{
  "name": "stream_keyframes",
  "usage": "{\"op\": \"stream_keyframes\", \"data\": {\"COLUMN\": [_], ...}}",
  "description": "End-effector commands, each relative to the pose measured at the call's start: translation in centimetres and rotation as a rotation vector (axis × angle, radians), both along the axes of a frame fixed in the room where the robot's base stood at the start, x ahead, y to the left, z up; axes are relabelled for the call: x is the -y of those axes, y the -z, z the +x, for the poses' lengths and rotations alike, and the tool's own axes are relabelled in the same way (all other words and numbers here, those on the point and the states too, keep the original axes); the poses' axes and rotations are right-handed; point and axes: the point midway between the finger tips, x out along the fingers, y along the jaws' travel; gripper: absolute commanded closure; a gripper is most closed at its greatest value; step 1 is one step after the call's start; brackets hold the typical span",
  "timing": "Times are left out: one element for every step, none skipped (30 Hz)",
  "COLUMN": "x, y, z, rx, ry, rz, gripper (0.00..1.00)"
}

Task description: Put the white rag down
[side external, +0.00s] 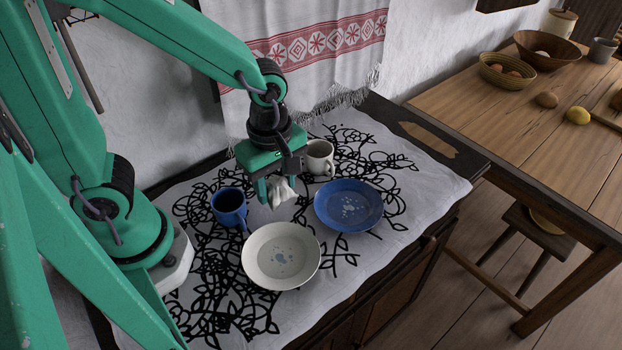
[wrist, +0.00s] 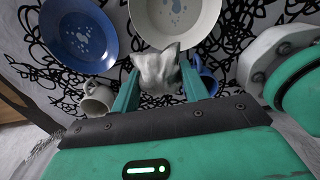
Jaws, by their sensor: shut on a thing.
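The white rag (side external: 281,190) is a small crumpled cloth. My gripper (side external: 277,186) is shut on it, between the blue mug and the white mug and behind the white plate. In the wrist view the rag (wrist: 157,70) sits between the two green fingers of my gripper (wrist: 160,88), with its bunched top showing. I cannot tell whether its lower part touches the cloth below.
A blue mug (side external: 229,208) stands left of the rag and a white mug (side external: 320,157) behind right. A white plate (side external: 262,276) and a blue plate (side external: 323,213) lie in front and right. The patterned tablecloth (side external: 425,180) is clear at far right.

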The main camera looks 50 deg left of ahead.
Motion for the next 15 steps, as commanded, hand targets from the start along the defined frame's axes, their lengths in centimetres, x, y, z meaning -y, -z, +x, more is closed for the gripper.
{"op": "stream_keyframes", "data": {"x": [-0.1,-0.1,-0.1,-0.1,-0.2,-0.2,-0.3,-0.4,-0.5,-0.7,-0.8,-1.1,-1.4,-1.7,-2.1], "y": [0.0,0.0,0.0,0.0,0.0,0.0,0.1,0.1,0.3,0.4,0.5,0.7,0.9,1.1,1.3], "z": [0.1,0.1,0.1,0.1,0.1,0.1,0.1,0.2,0.3,0.4,0.5,0.6,0.8,0.9,1.1], "rx": [0.001,0.001,0.0,0.0,0.0,0.0,0.0,-0.001,-0.001,-0.001,-0.001,-0.002,-0.002,-0.002,-0.003], "ry": [-0.009,-0.011,-0.013,-0.013,-0.012,-0.012,-0.012,-0.013,-0.013,-0.013,-0.013,-0.014,-0.015,-0.015,-0.015], "rz": [0.0,0.0,0.0,0.0,0.0,0.0,0.0,0.0,0.0,0.0,0.0,0.001,0.001,0.001,0.001], "gripper": [0.8,0.8,0.8,0.8,0.8,0.8,0.8,0.8,0.8,0.8,0.8,0.8,0.8,0.8,0.8]}}
